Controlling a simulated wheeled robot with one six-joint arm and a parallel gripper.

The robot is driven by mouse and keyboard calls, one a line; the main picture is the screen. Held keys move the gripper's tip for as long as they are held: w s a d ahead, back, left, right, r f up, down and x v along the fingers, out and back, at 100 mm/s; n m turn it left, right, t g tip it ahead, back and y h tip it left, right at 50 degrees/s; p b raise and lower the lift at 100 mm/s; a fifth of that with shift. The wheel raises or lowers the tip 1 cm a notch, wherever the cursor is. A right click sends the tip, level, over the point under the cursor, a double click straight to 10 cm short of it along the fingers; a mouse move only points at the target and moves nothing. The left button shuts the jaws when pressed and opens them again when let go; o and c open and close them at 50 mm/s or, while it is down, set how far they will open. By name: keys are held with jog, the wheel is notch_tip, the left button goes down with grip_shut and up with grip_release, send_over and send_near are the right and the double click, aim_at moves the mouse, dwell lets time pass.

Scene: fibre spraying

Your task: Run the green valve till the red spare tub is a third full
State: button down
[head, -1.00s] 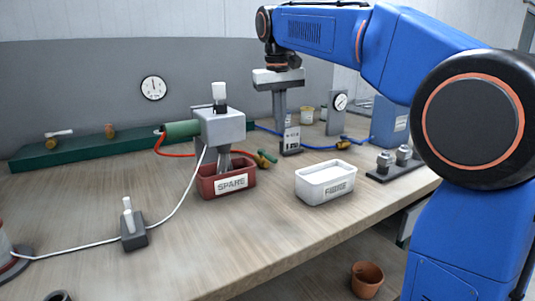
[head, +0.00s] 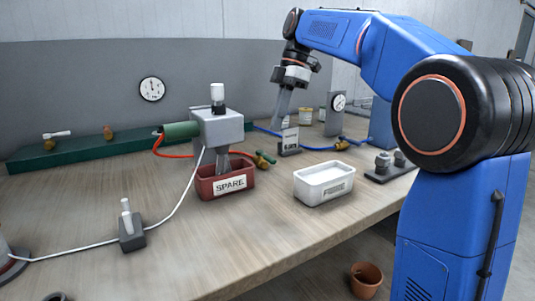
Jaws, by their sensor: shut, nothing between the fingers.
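The red spare tub (head: 226,186), labelled SPARE, stands on the bench under a grey spray head (head: 218,128) with a white-topped knob. Grey strands or nozzles reach from the head down into the tub; I cannot tell how full it is. A small brass valve with a green part (head: 264,159) sits just behind the tub's right end. A green cylinder (head: 181,130) joins the head's left side. My gripper (head: 279,122) is shut and empty, pointing down above the back of the bench, right of the head and apart from the valve.
A white tub labelled FIBRE (head: 324,184) stands right of the red tub. A small labelled stand (head: 289,141) is close below my gripper. A blue hose with a brass fitting (head: 342,145) runs behind.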

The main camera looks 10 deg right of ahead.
aim_at(266, 157)
jog(key=shift+n, duration=0.7)
jog(key=x, duration=0.9)
jog(key=shift+s+a+f, duration=0.1)
jog(key=shift+a+f, duration=0.15)
jog(key=shift+f, duration=0.05)
jog(key=shift+d, duration=0.15)
